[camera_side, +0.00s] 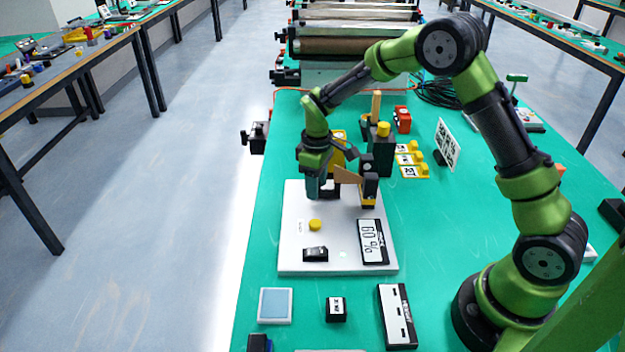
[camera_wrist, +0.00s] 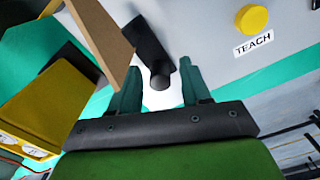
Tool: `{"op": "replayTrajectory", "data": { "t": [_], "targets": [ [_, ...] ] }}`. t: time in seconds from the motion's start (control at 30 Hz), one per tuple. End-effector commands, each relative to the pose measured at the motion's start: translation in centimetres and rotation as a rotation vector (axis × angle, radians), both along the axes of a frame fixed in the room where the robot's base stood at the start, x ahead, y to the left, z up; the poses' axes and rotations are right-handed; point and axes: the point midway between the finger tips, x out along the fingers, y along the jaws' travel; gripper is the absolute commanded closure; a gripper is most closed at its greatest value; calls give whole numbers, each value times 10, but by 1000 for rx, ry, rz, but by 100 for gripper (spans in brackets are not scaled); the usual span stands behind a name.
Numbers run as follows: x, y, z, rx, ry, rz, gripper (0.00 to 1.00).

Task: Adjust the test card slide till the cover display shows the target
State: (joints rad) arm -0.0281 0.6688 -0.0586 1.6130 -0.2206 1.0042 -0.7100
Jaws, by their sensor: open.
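My gripper (camera_side: 318,190) is low over the far left part of a white panel (camera_side: 290,240). In the wrist view its fingers (camera_wrist: 160,78) are apart, with the round end of a black bar, perhaps the slide handle (camera_wrist: 156,60), between or just beyond them. I cannot tell whether they touch it. A tan card (camera_side: 347,176), likely the test card, stands right of my gripper, near a black and yellow sensor-like unit (camera_side: 370,186); the card also shows in the wrist view (camera_wrist: 105,35). The display (camera_side: 373,242) on the panel appears to read 60 %, turned sideways.
A yellow button (camera_side: 315,225) labelled TEACH and a black rocker switch (camera_side: 315,254) sit on the panel. Yellow tags (camera_side: 410,160), a dark block (camera_side: 381,150) and a printed sign (camera_side: 447,145) stand behind. Small devices lie in front on the green table.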

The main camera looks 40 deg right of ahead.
Motion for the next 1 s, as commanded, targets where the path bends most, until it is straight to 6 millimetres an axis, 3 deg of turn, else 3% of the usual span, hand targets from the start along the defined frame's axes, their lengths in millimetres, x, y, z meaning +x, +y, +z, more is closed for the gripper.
{"op": "replayTrajectory", "data": {
  "t": [0.2,0.5,1.0],
  "targets": [
    [0,0,0,0,0,0,56],
    [0,0,0,1,0,0,100],
    [3,4,0,1,2,-1,100]
  ]
}}
